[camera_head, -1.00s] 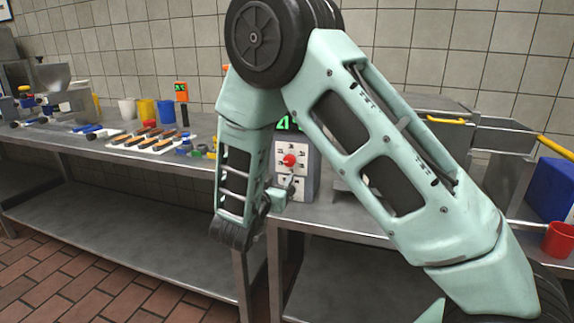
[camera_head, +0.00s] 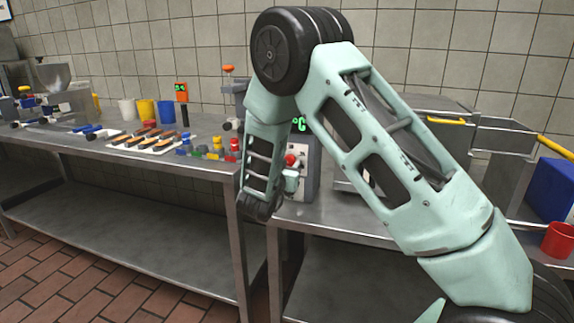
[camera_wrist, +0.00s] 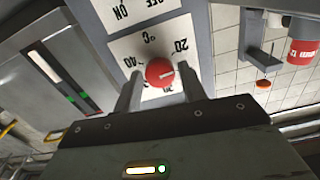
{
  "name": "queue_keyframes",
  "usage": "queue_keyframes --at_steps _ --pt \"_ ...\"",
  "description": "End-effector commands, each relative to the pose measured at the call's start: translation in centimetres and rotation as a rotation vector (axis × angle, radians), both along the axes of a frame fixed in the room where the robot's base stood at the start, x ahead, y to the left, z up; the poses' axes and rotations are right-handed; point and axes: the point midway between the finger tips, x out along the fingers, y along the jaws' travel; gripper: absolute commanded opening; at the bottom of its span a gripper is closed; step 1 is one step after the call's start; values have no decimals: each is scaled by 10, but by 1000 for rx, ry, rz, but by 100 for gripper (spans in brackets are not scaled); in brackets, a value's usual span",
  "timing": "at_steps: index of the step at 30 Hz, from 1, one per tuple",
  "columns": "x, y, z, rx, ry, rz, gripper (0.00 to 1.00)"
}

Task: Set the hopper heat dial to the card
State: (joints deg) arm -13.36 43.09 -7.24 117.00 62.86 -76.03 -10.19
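The heat dial (camera_wrist: 160,72) is a red round knob with a pale pointer line, on a white scale plate with "20", "40" and "°C", upside down in the wrist view. It also shows in the head view (camera_head: 291,160). My gripper (camera_wrist: 160,74) has its two fingers apart, one on each side of the dial, with small gaps seeming to show; contact is unclear. The grey hopper machine (camera_head: 312,170) is partly behind my arm. Its green display (camera_head: 299,125) shows "°C"; the digits are hidden.
An ON/OFF plate (camera_wrist: 135,10) lies beyond the dial in the wrist view. Left of my arm, the table (camera_head: 190,165) holds a tray of bars (camera_head: 150,138) and coloured fittings. A red cup (camera_head: 558,240) and blue bin (camera_head: 550,188) stand at the right.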

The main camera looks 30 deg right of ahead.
Motion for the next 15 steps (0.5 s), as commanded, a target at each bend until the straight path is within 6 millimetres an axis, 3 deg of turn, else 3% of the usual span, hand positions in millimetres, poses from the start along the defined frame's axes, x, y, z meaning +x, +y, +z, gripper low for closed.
queue_keyframes --at_steps 1,3,15 --pt "0 0 0 0 0 0 26" --pt "0 0 0 0 0 0 9" --pt "0 0 -2 34 -45 -1 9"
